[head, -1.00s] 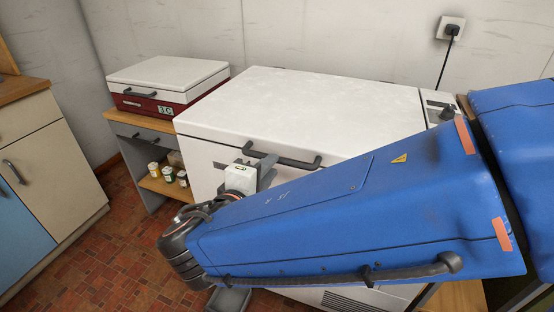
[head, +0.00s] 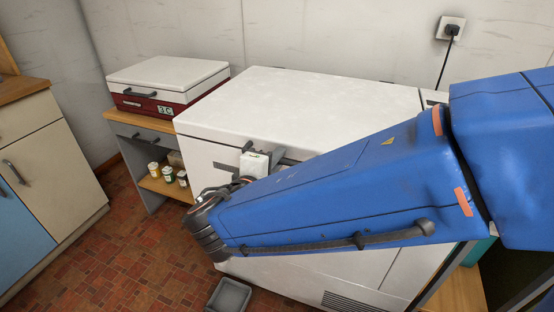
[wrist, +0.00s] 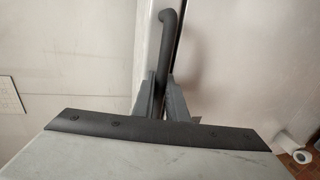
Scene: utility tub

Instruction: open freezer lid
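The white chest freezer (head: 225,195) stands against the back wall. Its lid (head: 310,100) lies flat and closed. The dark bar handle (wrist: 165,55) on the lid's front edge runs upward in the wrist view; in the head view my arm hides most of it. My gripper (wrist: 162,82) is at the handle, with one finger on each side of the bar. The fingers are close to it, but whether they press on it is not clear. In the head view the fingertips (head: 277,154) are at the lid's front edge, partly hidden.
A smaller red and white chest (head: 165,85) sits on a grey shelf unit at the left, with several jars (head: 168,174) below. A grey bin (head: 229,295) is on the tiled floor before the freezer. A cabinet (head: 45,170) stands at far left.

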